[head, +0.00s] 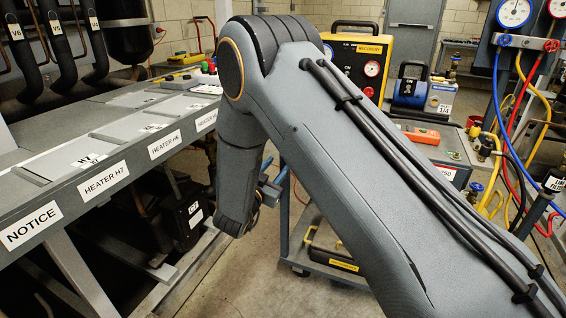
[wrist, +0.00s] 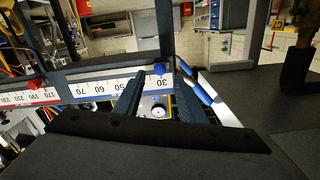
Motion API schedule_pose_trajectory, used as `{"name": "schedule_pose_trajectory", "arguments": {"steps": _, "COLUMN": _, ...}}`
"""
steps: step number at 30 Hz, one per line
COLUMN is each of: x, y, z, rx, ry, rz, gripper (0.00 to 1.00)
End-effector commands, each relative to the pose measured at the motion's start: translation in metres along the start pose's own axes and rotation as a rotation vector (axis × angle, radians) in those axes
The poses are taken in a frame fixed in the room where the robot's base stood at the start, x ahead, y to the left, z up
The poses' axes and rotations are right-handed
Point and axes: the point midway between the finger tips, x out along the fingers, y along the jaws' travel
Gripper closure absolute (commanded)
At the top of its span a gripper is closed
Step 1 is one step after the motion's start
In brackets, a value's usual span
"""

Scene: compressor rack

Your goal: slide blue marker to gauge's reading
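The blue marker (wrist: 159,69) is a small blue knob on a white scale strip (wrist: 95,86) with a blue edge. The strip's numbers appear upside down, and the marker sits close to the 30. My gripper (wrist: 163,83) is open, its two dark blue fingers apart near the strip, with the marker just beyond and between the tips. I cannot tell whether either finger touches it. In the head view my gripper (head: 270,190) shows partly behind my arm. The blue-rimmed gauge (head: 514,12) is at the upper right; its exact reading is too small to tell.
A red marker (wrist: 37,83) sits on a red-edged scale (wrist: 30,97) left of the blue one. A red gauge (head: 560,8) and coloured hoses stand at the right. A heater bench (head: 60,200) is at the left. Some floor (head: 235,285) is clear.

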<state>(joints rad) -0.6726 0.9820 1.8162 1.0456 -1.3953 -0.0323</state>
Motion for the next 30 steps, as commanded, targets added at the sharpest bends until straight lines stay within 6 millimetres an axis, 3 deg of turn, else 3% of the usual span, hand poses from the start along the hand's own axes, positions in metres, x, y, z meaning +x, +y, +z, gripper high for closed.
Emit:
{"name": "schedule_pose_trajectory", "arguments": {"steps": 10, "x": 0.050, "y": 0.001, "z": 0.000, "rx": 0.000, "ry": -0.002, "rz": 0.000, "gripper": 0.63}}
{"name": "schedule_pose_trajectory", "arguments": {"steps": 22, "x": 0.059, "y": 0.000, "z": 0.000, "rx": -0.001, "ry": -0.002, "rz": -0.002, "gripper": 0.63}}
{"name": "schedule_pose_trajectory", "arguments": {"steps": 29, "x": 0.058, "y": 0.000, "z": 0.000, "rx": -0.001, "ry": -0.002, "rz": -0.002, "gripper": 1.00}}
{"name": "schedule_pose_trajectory", "arguments": {"steps": 30, "x": 0.058, "y": 0.000, "z": 0.000, "rx": -0.001, "ry": -0.002, "rz": -0.002, "gripper": 1.00}}
